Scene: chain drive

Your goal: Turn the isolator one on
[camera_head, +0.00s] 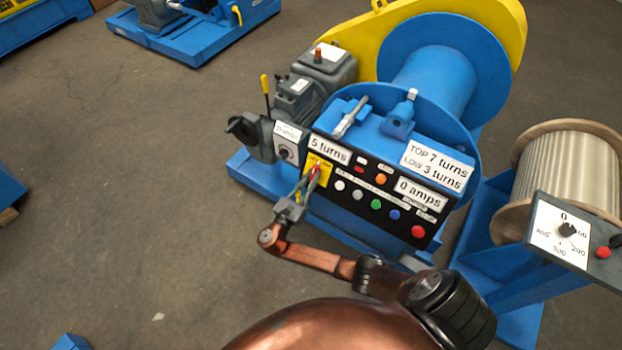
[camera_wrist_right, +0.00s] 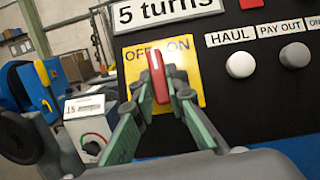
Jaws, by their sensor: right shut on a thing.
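The isolator is a red handle (camera_wrist_right: 158,78) on a yellow plate (camera_wrist_right: 190,88) marked OFF at left and ON at right. In the right wrist view the handle stands nearly upright between the two words, its top leaning slightly left. My right gripper (camera_wrist_right: 158,98) has one green finger on each side of the handle and is shut on it. In the head view the right gripper (camera_head: 309,184) reaches the yellow plate (camera_head: 323,165) at the left end of the black panel and hides part of it. My left gripper is not in view.
The black panel (camera_head: 349,207) carries several coloured buttons right of the isolator, including a red one (camera_head: 418,231). A grey box with a dial (camera_head: 287,142) sits just left. A blue winch drum (camera_head: 435,80) stands behind, and a cable reel (camera_head: 565,170) at right.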

